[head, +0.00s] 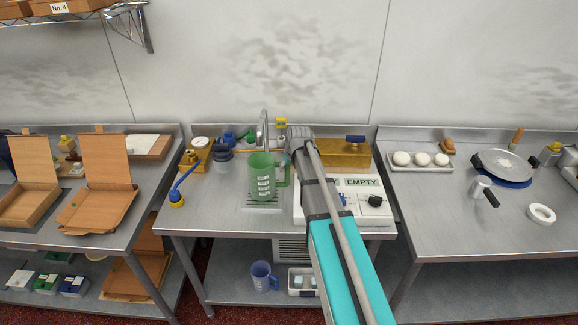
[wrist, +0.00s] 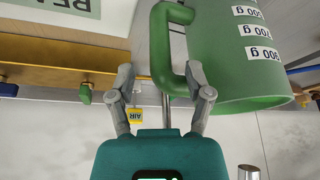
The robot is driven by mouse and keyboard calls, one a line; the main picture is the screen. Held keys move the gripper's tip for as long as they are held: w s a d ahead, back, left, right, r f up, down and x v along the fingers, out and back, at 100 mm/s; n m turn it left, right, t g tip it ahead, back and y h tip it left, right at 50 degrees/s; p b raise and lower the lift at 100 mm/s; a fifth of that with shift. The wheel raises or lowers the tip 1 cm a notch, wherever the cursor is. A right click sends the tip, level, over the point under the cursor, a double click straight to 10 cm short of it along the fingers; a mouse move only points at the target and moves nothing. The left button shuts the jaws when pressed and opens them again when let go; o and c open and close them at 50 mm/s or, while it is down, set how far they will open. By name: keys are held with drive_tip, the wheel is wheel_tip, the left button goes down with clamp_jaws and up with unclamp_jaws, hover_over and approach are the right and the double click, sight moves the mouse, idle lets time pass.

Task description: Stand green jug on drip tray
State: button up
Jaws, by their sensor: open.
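The green jug (head: 261,180), with white gram labels, stands upright on the grey drip tray (head: 265,209), its handle towards the right. The tray's front part shows below the jug; the rest is hidden. In the wrist view, which is upside down, the jug (wrist: 230,55) fills the upper right. My gripper (wrist: 159,72) is open, with its fingertips on either side of the handle (wrist: 158,45), close to it. I cannot tell whether either finger touches it. In the head view my wrist and arm hide most of the gripper.
A white appliance labelled EMPTY (head: 312,213) stands right of the tray, with a brass-coloured box (head: 345,154) behind. A tap (head: 263,127) rises behind the jug. A blue-handled tool (head: 182,186) and dark container (head: 222,158) are to the left. A blue jug (head: 262,276) is on the lower shelf.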

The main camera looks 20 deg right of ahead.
drive_tip(key=p+v, duration=0.7)
drive_tip(key=v, duration=0.1)
idle(0.9)
drive_tip(key=s+a+g, duration=0.2)
drive_tip(key=s+a, duration=0.2)
drive_tip(key=s, duration=0.7)
drive_tip(key=s+a+f+m+g, duration=0.1)
drive_tip(key=s+a, duration=0.4)
drive_tip(key=s, duration=0.7)
drive_tip(key=shift+s+a+f+g+h, duration=0.2)
drive_tip(key=shift+s+g+h, duration=0.15)
drive_tip(key=shift+g, duration=0.45)
